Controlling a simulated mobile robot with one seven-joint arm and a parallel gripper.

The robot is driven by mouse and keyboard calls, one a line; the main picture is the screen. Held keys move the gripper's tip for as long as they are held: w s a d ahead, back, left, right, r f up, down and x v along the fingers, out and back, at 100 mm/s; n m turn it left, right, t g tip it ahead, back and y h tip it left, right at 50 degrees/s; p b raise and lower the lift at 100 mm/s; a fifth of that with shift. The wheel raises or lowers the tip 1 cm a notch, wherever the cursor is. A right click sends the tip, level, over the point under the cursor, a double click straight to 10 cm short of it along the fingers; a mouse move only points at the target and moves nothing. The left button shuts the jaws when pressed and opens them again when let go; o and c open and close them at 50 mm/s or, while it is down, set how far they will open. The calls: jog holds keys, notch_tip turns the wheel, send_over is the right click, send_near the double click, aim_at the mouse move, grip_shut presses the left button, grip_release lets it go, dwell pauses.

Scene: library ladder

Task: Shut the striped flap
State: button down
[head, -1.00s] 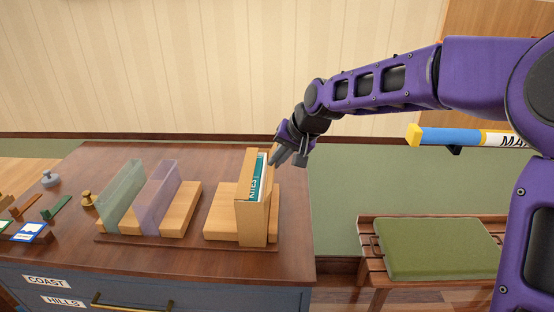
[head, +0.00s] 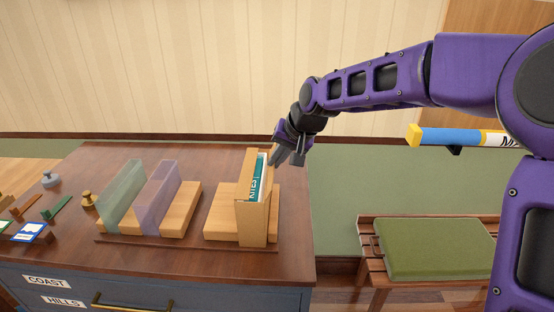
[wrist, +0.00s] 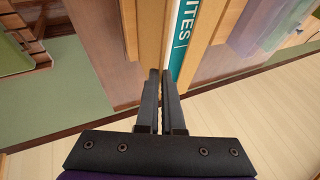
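I cannot make out a striped flap in either view. My gripper (head: 278,158) is at the far right corner of an upright light-wood holder (head: 252,224) on the desk. In the wrist view my two dark fingers (wrist: 161,90) lie side by side with only a thin gap, and I see nothing clearly held. The fingertips overlap the holder's wooden side (wrist: 152,35); I cannot tell whether they touch it. A teal book (head: 257,178) with white lettering stands in the holder, and its spine (wrist: 183,38) is just right of the fingers.
A green clear panel (head: 121,197) and a purple clear panel (head: 158,195) stand on wooden blocks to the left. A brass weight (head: 88,200) and small cards are farther left. A green-cushioned bench (head: 435,250) stands right of the desk (head: 200,262). The floor between is clear.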

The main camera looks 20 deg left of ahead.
aim_at(254, 172)
jog(key=h, duration=0.1)
jog(key=a+h, duration=0.1)
jog(key=h, duration=0.1)
jog(key=a+n+t+h, duration=0.1)
jog(key=shift+s+r+p, duration=0.3)
jog(key=a+h, duration=0.1)
jog(key=h, duration=0.1)
jog(key=n+t+h, duration=0.1)
jog(key=h, duration=0.1)
jog(key=a+f+h+p, duration=0.1)
jog(key=h, duration=0.2)
jog(key=shift+s+a+n+t, duration=0.3)
jog(key=shift+t, duration=0.1)
jog(key=shift+a+f+n+t+h, duration=0.15)
jog(key=shift+a+f+t+h, duration=0.1)
jog(key=shift+h, duration=0.4)
jog(key=shift+a+f+n+t+h, duration=0.15)
jog(key=shift+t+h, duration=0.1)
jog(key=shift+h, duration=0.4)
jog(key=shift+s, duration=0.1)
jog(key=c, duration=1)
grip_release()
jog(key=shift+c, duration=0.2)
